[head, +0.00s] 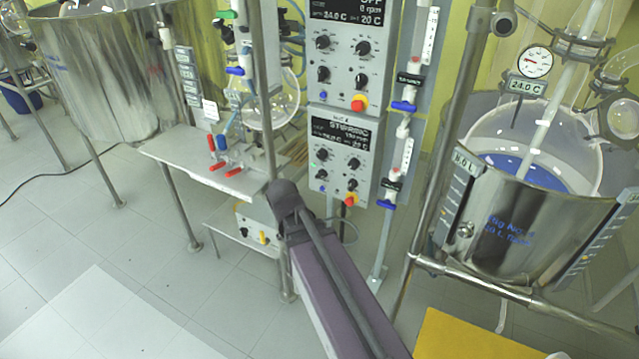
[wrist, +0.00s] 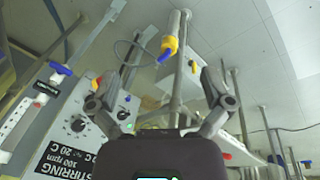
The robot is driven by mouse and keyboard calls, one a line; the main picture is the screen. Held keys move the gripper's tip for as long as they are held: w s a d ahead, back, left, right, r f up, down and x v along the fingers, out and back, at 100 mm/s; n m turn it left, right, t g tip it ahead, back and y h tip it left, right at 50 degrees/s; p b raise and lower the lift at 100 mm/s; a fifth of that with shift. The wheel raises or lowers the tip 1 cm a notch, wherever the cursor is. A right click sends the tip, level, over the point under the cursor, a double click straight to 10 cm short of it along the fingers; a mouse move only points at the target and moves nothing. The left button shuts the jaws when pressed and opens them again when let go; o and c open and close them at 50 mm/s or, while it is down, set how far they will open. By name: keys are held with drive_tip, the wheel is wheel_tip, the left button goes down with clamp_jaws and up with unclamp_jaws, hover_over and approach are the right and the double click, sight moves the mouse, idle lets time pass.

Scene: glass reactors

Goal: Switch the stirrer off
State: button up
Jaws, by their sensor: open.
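The lower control box (head: 340,197) shows STIRRING on its dark display (head: 342,135), with several black knobs and a red-and-yellow knob (head: 351,199) below. The same display, tilted, shows in the wrist view (wrist: 72,157) with STIRRING and 100 rpm, beside a black knob (wrist: 78,125). The upper control box (head: 341,70) shows OFF and 0 rpm. My gripper (wrist: 165,85) is open in the wrist view, with nothing visibly held between its fingers; the left finger overlaps the box face. In the head view my arm hides the area below the lower box, and the gripper itself is not clearly seen.
A steel vessel (head: 490,230) with a glass reactor stands at the right, framed by metal poles. Valves with blue handles (head: 403,106) line the box's right side. A shelf (head: 205,160) with red-handled valves stands left. Open floor (head: 60,270) lies front left.

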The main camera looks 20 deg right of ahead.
drive_tip(key=w+d+f+m+t+h+b, duration=0.35)
drive_tip(key=w+d+f+h+b, duration=0.5)
drive_tip(key=w+b, duration=0.6)
drive_tip(key=t+h+b, duration=0.4)
drive_tip(key=t+b, duration=0.3)
drive_tip(key=b, duration=1)
approach(320, 178)
drive_tip(key=v, duration=0.3)
drive_tip(key=shift+w+r+n, duration=0.15)
drive_tip(key=shift+r+n, duration=0.1)
drive_tip(key=shift+d+p, duration=0.1)
drive_tip(key=shift+p, duration=0.2)
drive_tip(key=x, duration=1.3)
drive_tip(key=shift+w+d+f, duration=0.15)
drive_tip(key=shift+w+d, duration=0.05)
drive_tip(key=shift+d, duration=0.05)
drive_tip(key=shift+c, duration=0.2)
